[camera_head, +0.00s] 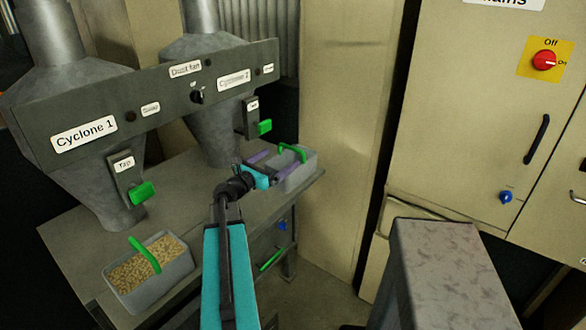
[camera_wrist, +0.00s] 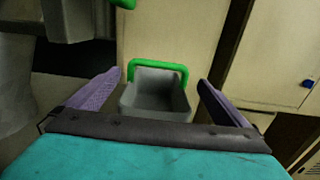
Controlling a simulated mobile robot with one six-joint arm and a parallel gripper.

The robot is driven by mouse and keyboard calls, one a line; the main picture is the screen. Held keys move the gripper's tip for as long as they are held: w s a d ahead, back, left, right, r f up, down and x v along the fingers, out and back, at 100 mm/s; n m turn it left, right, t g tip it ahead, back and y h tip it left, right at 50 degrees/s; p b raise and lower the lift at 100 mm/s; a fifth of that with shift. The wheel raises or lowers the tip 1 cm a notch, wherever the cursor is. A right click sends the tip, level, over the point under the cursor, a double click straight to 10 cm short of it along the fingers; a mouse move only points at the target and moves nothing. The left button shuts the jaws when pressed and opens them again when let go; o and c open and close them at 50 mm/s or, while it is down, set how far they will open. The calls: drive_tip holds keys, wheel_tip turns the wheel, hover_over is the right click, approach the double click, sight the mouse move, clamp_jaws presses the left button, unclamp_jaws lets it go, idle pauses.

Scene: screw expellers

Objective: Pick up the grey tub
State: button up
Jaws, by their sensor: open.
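A grey tub (camera_head: 301,172) with a green handle (camera_head: 293,152) stands at the right end of the grey bench, below the Cyclone 2 outlet. In the wrist view the tub (camera_wrist: 156,98) looks empty, and its green handle (camera_wrist: 158,66) arches across its far side. My gripper (camera_head: 277,164) is open at the tub's left side in the head view. In the wrist view its purple fingers (camera_wrist: 160,80) are spread to either side of the tub, with a gap on both sides. I cannot tell how deep the fingers reach. A second grey tub (camera_head: 176,277) with a green handle holds pale pellets at the bench's front left.
Cyclone 1 (camera_head: 97,180) and Cyclone 2 (camera_head: 207,130) hang over the bench (camera_head: 80,232), with green-handled taps. The Cyclone 2 tap (camera_head: 264,127) is just above the right tub. A beige cabinet (camera_head: 460,130) stands to the right.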

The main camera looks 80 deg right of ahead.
drive_tip(key=shift+f+p, duration=0.75)
drive_tip(key=shift+f, duration=3.15)
drive_tip(key=shift+s+d+r, duration=0.1)
drive_tip(key=shift+s+d, duration=0.1)
drive_tip(key=shift+d, duration=0.15)
drive_tip(key=shift+s+d, duration=0.1)
drive_tip(key=shift+d, duration=0.1)
drive_tip(key=shift+p+x, duration=1.3)
drive_tip(key=shift+x, duration=1.85)
drive_tip(key=c, duration=0.9)
drive_tip(key=shift+r, duration=0.2)
